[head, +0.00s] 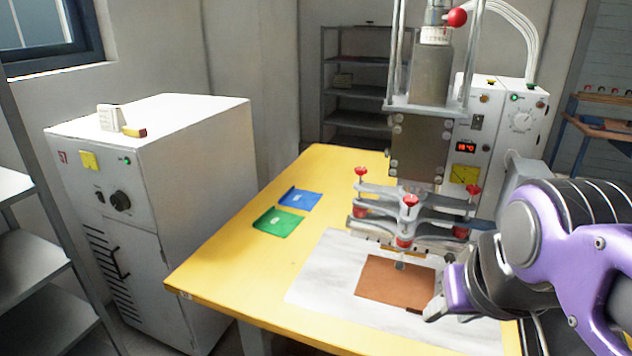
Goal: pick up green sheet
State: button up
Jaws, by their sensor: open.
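The green sheet (277,223) lies flat on the left part of the yellow table (228,257), with a small pale mark on it. It lies just in front of the blue sheet (299,199), very close to it or touching; I cannot tell which. My gripper (432,290) is open at the right, over the brown plate (390,279) on the white mat (325,275). It is well to the right of the green sheet and apart from it. My arm partly hides the gripper and the mat's right side.
A welding press (418,140) with red-knobbed clamps (410,202) stands behind the brown plate, right of the sheets. A white cabinet (170,185) stands left of the table. Grey shelves (355,92) are at the back. The table between sheets and mat is clear.

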aim_at(282, 223)
jog(key=k+j, duration=0.1)
jog(key=j, duration=0.3)
jog(key=k+j+z, duration=0.1)
jog(key=j, duration=0.3)
jog(key=j+z, duration=0.1)
jog(key=j, duration=0.75)
jog(key=j+z, duration=0.1)
jog(key=j, duration=0.75)
jog(key=i+j, duration=0.2)
jog(key=j, duration=0.2)
jog(key=i+j+z, duration=0.15)
jog(key=j, duration=0.25)
